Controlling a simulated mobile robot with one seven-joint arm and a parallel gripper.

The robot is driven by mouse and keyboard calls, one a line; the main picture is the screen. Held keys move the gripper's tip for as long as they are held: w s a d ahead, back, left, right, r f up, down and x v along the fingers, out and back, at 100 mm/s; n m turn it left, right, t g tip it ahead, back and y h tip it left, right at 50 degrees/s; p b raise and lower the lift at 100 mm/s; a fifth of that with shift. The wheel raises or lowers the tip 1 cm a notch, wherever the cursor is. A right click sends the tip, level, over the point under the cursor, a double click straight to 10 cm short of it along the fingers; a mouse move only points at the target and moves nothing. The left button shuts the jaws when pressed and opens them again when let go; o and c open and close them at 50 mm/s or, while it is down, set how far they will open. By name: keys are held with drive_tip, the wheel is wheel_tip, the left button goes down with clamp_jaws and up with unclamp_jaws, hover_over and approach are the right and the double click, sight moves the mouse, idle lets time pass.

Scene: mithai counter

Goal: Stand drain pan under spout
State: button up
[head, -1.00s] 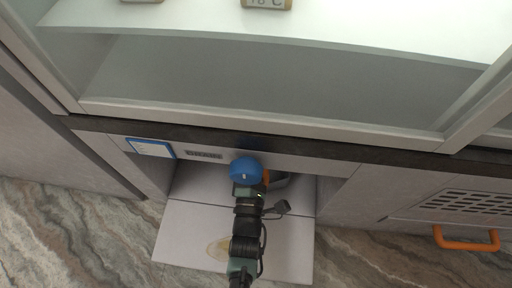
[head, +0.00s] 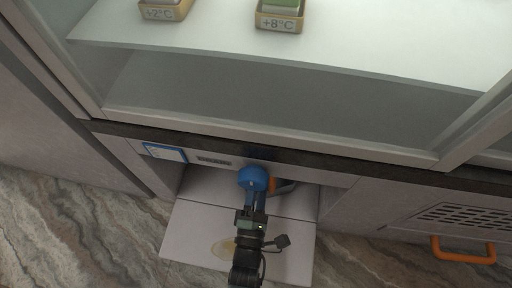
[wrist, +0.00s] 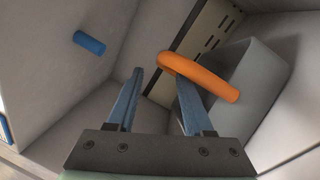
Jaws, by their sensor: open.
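The drain pan is a grey box (wrist: 262,82) with an orange bar handle (wrist: 198,76), at the right in the wrist view. In the head view, part of the pan (head: 286,189) and its handle (head: 272,185) show inside the low bay, right of my gripper (head: 255,198). My gripper is open and empty in the wrist view (wrist: 158,78). The handle crosses at the right fingertip; I cannot tell whether they touch. A short blue tube (wrist: 90,43), perhaps the spout, sticks out of a pale panel at upper left.
Bay walls surround the pan; a slotted plate (wrist: 202,42) stands behind it. A label strip (head: 214,161) and blue-edged card (head: 166,153) are on the cabinet front. A yellowish stain (head: 223,247) marks the pale floor panel. An orange handle (head: 463,250) juts out at right.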

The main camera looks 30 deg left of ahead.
drive_tip(key=p+v, duration=0.1)
drive_tip(key=v, duration=0.5)
drive_tip(key=shift+w, duration=0.1)
idle(0.3)
